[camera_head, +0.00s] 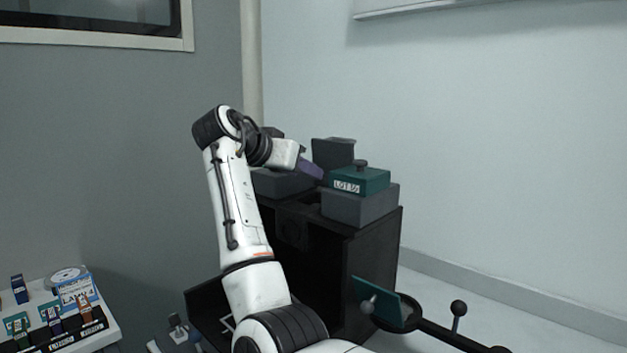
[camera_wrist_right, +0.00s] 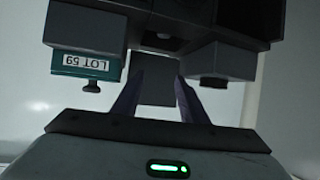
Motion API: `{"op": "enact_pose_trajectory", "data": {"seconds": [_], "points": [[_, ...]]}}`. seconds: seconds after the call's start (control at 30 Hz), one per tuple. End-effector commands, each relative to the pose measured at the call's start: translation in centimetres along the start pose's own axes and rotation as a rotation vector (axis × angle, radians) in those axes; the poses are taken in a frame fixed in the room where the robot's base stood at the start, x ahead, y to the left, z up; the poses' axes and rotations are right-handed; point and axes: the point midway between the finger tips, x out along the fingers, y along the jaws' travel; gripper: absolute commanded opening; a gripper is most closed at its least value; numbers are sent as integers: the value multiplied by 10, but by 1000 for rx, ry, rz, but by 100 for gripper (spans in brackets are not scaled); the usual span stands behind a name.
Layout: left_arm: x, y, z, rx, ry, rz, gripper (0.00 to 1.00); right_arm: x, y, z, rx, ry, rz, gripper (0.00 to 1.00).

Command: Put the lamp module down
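A teal block (camera_head: 361,181) with a dark knob and a white label reading LOT 59 sits in a grey box on a dark cabinet. It also shows upside down at the left of the right wrist view (camera_wrist_right: 86,63). Nothing is marked as the lamp module, so I cannot tell which thing it is. My right gripper (camera_head: 316,170) is at the cabinet top, left of the teal block, its far parts partly hidden. My left gripper is out of view.
A grey upright block (camera_head: 333,153) stands behind the fingers. A second grey box (camera_head: 281,182) sits at the left of the cabinet (camera_head: 368,262), partly behind my arm. A black stand with a teal plate (camera_head: 379,301) is at the front right. A white table (camera_head: 112,333) with small items is lower left.

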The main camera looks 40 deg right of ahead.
Motion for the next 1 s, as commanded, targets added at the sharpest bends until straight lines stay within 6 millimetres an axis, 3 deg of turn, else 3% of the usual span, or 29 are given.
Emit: {"op": "enact_pose_trajectory", "data": {"seconds": [0.1,0.3,0.87,0.93,1.0], "points": [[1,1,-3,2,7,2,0,-20,-1,1,0,0,-3,39],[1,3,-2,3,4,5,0,-35,0,0,0,0,0,39],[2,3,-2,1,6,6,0,-36,0,0,0,-1,1,39],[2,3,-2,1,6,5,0,-35,0,0,0,-1,1,31],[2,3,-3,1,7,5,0,-35,0,0,0,0,1,31]]}}
